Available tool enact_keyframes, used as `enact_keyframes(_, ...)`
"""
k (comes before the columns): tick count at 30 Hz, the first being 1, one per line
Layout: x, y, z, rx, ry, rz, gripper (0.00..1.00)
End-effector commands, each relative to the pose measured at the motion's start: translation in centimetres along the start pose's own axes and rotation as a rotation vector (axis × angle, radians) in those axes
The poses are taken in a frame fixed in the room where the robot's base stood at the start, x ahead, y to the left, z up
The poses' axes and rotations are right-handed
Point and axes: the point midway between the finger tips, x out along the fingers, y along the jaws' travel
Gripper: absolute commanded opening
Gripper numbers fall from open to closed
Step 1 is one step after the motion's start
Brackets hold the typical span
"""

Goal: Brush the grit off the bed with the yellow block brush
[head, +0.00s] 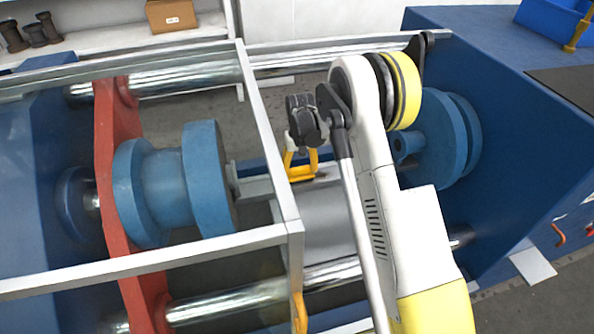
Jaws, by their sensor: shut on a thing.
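My gripper (304,138) is dark and points down over the middle of the machine. It is shut on the yellow block brush (301,174), whose yellow parts show just below the fingers. The brush is low over the far edge of the grey bed (312,222); I cannot tell whether it touches. My white arm covers the right part of the bed. Grit is too small to make out from here.
A silver guard frame (266,135) stands just left of my gripper. A blue flanged valve body (165,190) sits beside a red plate (118,180) at left. A blue round flange (450,140) and blue housing (520,150) stand right. Shiny bars run along both sides.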

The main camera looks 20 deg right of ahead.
Motion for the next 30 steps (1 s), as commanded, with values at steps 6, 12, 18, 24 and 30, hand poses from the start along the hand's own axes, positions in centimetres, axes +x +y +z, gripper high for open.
enact_keyframes(6,0.0,1.8,0.0,0.002,0.000,0.000,0.46)
enact_keyframes(12,0.0,3.3,0.0,0.002,0.000,0.000,0.46)
enact_keyframes(18,0.0,4.8,0.0,0.002,0.000,0.000,0.46)
enact_keyframes(24,0.0,6.4,0.0,0.002,0.000,0.000,0.46)
enact_keyframes(30,0.0,8.0,0.0,0.002,0.000,0.000,0.46)
